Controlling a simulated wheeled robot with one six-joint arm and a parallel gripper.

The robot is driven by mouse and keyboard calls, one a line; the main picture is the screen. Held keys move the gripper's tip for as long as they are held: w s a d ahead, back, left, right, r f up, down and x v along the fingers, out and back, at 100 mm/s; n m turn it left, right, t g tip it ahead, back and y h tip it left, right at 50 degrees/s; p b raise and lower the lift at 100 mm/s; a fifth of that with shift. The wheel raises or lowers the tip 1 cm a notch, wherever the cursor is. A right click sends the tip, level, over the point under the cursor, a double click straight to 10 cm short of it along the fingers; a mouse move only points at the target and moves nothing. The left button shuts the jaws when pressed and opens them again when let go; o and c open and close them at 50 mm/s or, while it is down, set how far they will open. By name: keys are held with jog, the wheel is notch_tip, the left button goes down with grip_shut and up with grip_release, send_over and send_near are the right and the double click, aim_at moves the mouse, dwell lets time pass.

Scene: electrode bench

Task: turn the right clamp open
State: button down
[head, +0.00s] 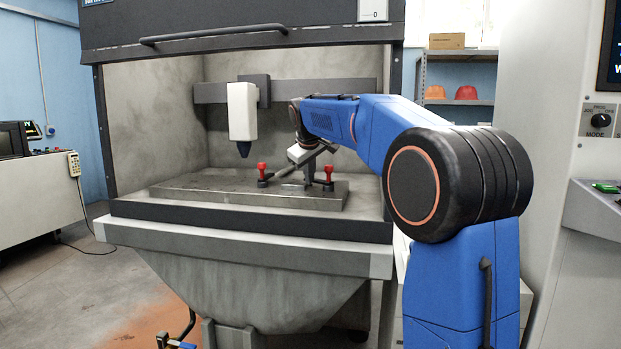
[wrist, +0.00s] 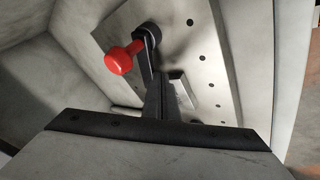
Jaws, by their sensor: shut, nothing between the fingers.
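The right clamp (head: 327,172) has an upright red handle on a dark base, at the right of the metal plate (head: 200,192). The left clamp (head: 262,172) looks alike. My gripper (head: 308,178) is low over the plate between them, closer to the right clamp; it is shut and empty. In the wrist view my dark fingers (wrist: 157,80) are together. A red clamp handle (wrist: 120,58) shows just left of them there, with its black pivot above; I cannot tell from that view alone which clamp it is. Contact with it cannot be made out.
A white tool head (head: 242,112) with a dark tip hangs above the plate, left of my gripper. The cabinet walls and raised sash handle (head: 215,34) frame the work space. The left part of the plate is clear. A small pale block (wrist: 182,90) lies near my fingers.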

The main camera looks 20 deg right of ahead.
jog(key=w+m+h, duration=0.1)
jog(key=d+m+g+h, duration=0.1)
jog(key=m, duration=0.1)
jog(key=shift+w+m, duration=0.3)
jog(key=shift+w, duration=0.1)
jog(key=m+g, duration=0.1)
jog(key=w+d+m+h, duration=0.1)
jog(key=shift+m+g, duration=0.4)
jog(key=d+m+g, duration=0.1)
jog(key=m, duration=0.1)
jog(key=w+d+m+g+h, duration=0.1)
jog(key=m, duration=0.1)
jog(key=shift+d+m+g, duration=0.2)
jog(key=shift+m+g, duration=0.1)
jog(key=shift+g, duration=0.1)
jog(key=shift+d, duration=0.35)
